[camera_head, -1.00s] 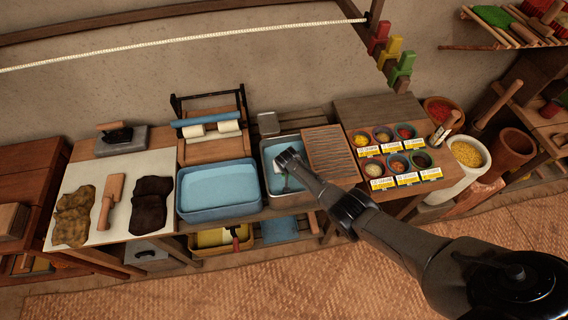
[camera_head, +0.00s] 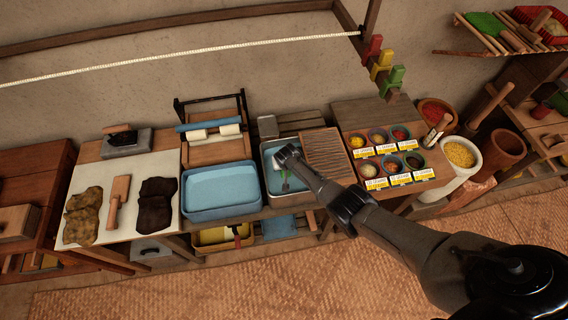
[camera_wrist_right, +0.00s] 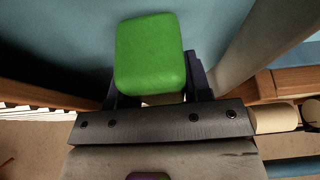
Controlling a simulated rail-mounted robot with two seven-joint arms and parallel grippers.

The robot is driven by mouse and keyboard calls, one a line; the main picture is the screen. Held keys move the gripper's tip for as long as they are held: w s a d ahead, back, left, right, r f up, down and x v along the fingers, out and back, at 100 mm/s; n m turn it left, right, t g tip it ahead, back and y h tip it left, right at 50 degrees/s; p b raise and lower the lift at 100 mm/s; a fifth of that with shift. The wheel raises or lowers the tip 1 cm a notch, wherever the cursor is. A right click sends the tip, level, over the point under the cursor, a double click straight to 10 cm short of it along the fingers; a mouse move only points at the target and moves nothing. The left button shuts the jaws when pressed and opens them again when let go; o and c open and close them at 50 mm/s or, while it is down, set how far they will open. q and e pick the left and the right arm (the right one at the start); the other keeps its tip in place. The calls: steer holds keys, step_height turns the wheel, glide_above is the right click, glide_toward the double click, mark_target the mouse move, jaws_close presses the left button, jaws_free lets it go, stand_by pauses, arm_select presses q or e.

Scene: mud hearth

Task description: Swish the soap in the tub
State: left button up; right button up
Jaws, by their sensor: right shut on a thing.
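The soap is a green rounded block (camera_wrist_right: 150,54), held between the fingers of my right gripper (camera_wrist_right: 155,95) in the right wrist view. In the head view, my right gripper (camera_head: 285,180) points down inside the smaller blue tub (camera_head: 268,190), with the green soap (camera_head: 285,188) showing small at its tip. Blue water surface fills the background behind the soap in the wrist view. I cannot tell how deep the soap sits in the water. My left gripper is out of view.
A ribbed washboard (camera_head: 327,153) adjoins the tub on the right. A larger blue basin (camera_head: 222,190) stands close on its left. Pigment bowls with yellow labels (camera_head: 368,169) sit farther right. A roller wringer (camera_head: 214,133) stands behind the larger basin.

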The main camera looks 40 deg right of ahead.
steer(key=shift+w+r+p, duration=0.1)
steer(key=shift+r+p, duration=0.25)
steer(key=shift+r, duration=0.5)
steer(key=shift+r+p, duration=0.75)
steer(key=shift+p, duration=0.05)
step_height(320, 180, up, 2)
steer(key=shift+r+p, duration=0.25)
steer(key=shift+p, duration=0.95)
step_height(320, 180, up, 6)
steer(key=p, duration=0.5)
steer(key=shift+f+p, duration=0.15)
steer(key=shift+p, duration=0.15)
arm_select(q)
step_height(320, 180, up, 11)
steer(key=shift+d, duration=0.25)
